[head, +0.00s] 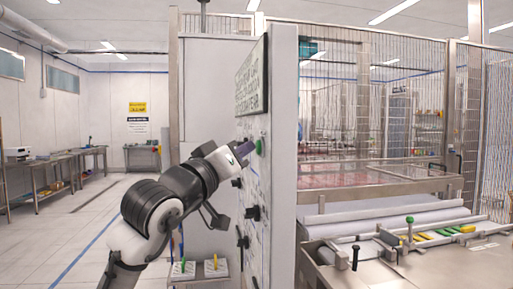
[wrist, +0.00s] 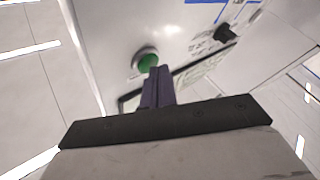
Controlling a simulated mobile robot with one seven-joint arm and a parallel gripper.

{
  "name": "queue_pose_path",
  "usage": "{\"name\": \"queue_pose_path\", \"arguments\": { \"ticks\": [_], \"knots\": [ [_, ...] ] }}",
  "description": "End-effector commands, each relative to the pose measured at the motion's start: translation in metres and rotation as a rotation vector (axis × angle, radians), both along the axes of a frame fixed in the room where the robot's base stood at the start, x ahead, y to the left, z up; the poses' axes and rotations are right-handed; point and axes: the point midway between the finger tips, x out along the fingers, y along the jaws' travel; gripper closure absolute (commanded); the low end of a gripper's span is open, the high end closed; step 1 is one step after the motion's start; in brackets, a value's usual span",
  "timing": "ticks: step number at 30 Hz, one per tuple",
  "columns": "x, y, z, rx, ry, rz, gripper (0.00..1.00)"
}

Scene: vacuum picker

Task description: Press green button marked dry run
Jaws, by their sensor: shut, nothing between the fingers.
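The green button (head: 260,146) is a round green cap on the side face of a white control panel (head: 283,150). The button's marking is not readable.
A machine bed (head: 400,262) with levers is right of the panel. Open floor lies left.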

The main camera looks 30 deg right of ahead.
Motion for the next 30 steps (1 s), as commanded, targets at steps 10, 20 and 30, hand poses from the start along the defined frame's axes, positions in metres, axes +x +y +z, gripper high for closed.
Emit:
{"name": "queue_pose_path", "arguments": {
  "ticks": [10, 20, 30],
  "knots": [
    [-0.001, -0.003, 0.0, 0.0, 0.0, 0.0, 1.0],
    [0.0, -0.001, 0.0, 0.0, 0.001, 0.0, 1.0],
    [0.003, 0.011, 0.0, 0.0, 0.001, 0.0, 1.0]
  ]
}}
